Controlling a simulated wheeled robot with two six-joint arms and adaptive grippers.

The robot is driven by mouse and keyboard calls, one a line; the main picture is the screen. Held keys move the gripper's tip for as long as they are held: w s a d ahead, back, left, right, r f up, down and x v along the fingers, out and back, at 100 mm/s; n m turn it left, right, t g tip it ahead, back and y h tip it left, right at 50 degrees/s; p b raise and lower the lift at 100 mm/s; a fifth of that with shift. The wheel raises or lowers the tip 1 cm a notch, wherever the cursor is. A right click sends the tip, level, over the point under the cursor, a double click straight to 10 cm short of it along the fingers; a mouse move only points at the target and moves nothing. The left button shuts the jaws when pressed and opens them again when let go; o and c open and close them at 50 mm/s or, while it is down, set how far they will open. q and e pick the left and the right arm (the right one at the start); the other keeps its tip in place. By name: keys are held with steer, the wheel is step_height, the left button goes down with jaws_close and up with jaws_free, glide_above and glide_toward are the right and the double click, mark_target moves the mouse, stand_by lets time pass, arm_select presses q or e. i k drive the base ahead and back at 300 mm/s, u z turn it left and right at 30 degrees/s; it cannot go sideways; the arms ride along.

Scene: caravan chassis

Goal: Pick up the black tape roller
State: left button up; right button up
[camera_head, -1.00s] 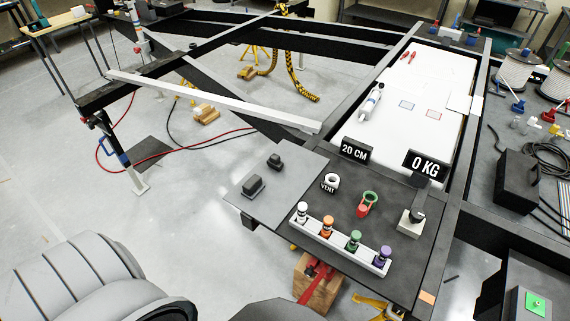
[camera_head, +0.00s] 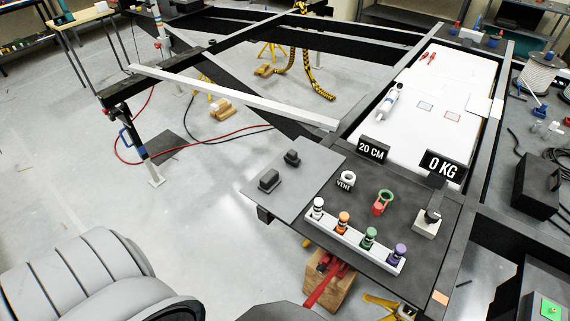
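No thing can be made out for certain as the black tape roller. A small black piece (camera_head: 433,214) with an upright top sits on a white block (camera_head: 426,227) at the right of the dark work plate, below the 0 KG sign. Two black blocky pieces, one nearer (camera_head: 269,180) and one farther (camera_head: 292,157), lie on the grey plate to the left. A red and green holder (camera_head: 383,202) stands between the white VENT ring (camera_head: 348,177) and the white block. Neither gripper shows in the head view.
A white rack (camera_head: 352,239) with several coloured-cap bottles stands along the plate's front edge. The 20 CM sign (camera_head: 373,149) and 0 KG sign (camera_head: 443,166) stand at its back. A white tube (camera_head: 389,99) lies on the white panel (camera_head: 440,103). A long pale bar (camera_head: 235,95) crosses the frame.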

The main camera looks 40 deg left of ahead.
mark_target(290, 158)
steer(key=k, duration=0.35)
steer(key=u, duration=2.4)
steer(key=i, duration=2.4)
steer(key=z, duration=3.35)
